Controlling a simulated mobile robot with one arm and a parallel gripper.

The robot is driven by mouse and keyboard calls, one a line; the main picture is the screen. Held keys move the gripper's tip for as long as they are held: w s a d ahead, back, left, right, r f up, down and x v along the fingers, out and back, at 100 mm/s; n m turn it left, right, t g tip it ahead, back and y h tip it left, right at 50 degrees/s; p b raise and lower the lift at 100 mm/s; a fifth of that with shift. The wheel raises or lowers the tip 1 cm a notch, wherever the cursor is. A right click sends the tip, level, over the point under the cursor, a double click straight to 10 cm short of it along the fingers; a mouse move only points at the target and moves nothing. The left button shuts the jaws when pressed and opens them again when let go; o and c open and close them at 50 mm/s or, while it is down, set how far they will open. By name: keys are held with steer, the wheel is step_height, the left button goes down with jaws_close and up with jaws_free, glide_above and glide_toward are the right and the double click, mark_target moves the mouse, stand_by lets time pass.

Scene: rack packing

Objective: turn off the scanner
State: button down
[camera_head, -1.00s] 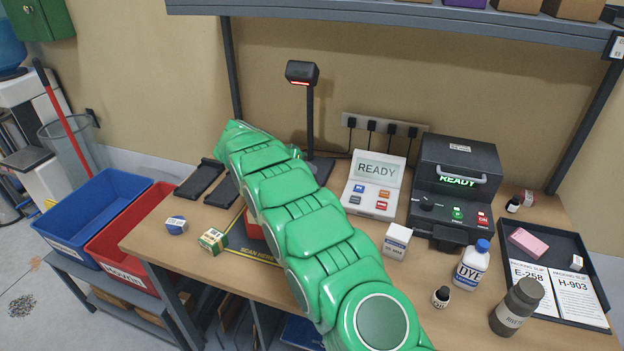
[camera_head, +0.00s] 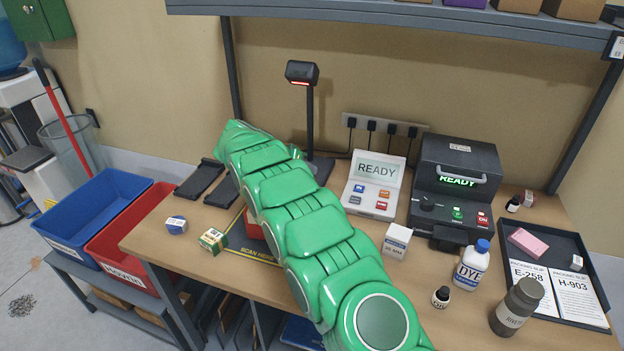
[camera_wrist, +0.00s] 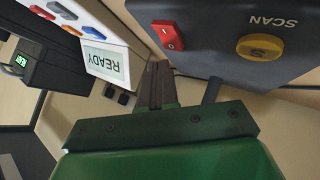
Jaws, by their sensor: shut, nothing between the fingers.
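The scanner (camera_head: 302,73) is a black head on a dark post at the back of the bench, with a red light glowing under the head. My arm hides part of its base in the head view. In the wrist view, the dark scanner base (camera_wrist: 215,45) fills the upper right, with a red rocker switch (camera_wrist: 168,36), a yellow knob (camera_wrist: 260,47) and the word SCAN. My gripper (camera_wrist: 158,68) is shut and empty, its fingertips just short of the red switch in the picture. Contact cannot be told. The gripper is hidden behind my arm in the head view.
A white device reading READY (camera_head: 376,185) and a black machine (camera_head: 455,190) stand right of the scanner. A power strip (camera_head: 385,130) is on the wall behind. Small boxes and bottles stand on the bench. Blue (camera_head: 95,205) and red bins are at left.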

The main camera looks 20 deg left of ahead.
steer(key=shift+f, duration=0.2)
steer(key=shift+f, duration=0.25)
steer(key=shift+f, duration=0.25)
stand_by(1.0)
steer(key=shift+r, duration=0.15)
steer(key=shift+r, duration=0.55)
steer(key=shift+r, duration=0.1)
steer(key=shift+s+r, duration=0.15)
steer(key=shift+r, duration=1.05)
steer(key=shift+s+r, duration=0.15)
steer(key=shift+r, duration=1.05)
